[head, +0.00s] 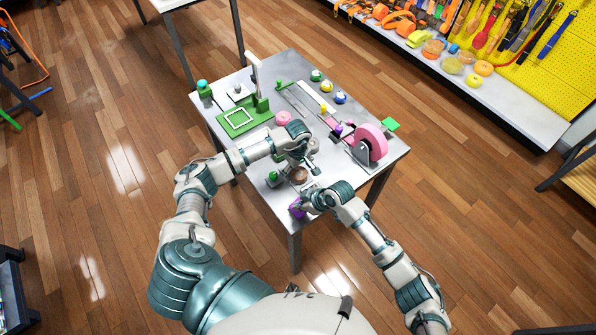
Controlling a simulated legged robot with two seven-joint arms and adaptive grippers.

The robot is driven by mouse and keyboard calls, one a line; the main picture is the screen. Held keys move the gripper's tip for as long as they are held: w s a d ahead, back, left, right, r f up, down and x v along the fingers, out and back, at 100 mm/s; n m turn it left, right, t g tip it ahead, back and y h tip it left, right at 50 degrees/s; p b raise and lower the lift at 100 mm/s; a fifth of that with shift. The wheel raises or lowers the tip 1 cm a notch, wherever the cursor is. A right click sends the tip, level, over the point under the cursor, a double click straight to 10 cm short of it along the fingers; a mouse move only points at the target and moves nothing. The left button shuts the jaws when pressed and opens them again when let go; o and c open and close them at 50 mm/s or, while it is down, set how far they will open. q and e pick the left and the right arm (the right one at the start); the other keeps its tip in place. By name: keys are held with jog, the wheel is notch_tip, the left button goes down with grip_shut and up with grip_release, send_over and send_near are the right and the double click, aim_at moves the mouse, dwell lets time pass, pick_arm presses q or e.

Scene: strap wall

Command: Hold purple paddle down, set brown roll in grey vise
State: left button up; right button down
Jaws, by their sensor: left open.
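The brown roll (299,176) lies near the front of the metal table, just below my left gripper (308,168). My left gripper is open and points down at the roll; I cannot tell whether they touch. The purple paddle (296,211) is at the table's front edge. My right gripper (304,205) is at the paddle and partly covers it; its fingers are too small to read, and contact is unclear. A grey piece (314,145) shows behind my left gripper; it may be the grey vise, but my arm hides much of it.
A green ball-topped item (273,176) stands left of the roll. A pink wheel (371,143) on a grey stand is at the right. A green frame (240,117) with an upright lever is at the back left. Several coloured knobs (326,86) stand at the back right.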

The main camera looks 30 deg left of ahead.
pick_arm(q)
jog(key=shift+r, duration=3)
pick_arm(e)
notch_tip(320, 180, up, 5)
jog(key=p, duration=0.4)
jog(key=shift+w, duration=0.1)
jog(key=shift+r+p, duration=1.05)
jog(key=shift+p, duration=0.15)
pick_arm(q)
notch_tip(320, 180, up, 6)
jog(key=shift+r, duration=0.2)
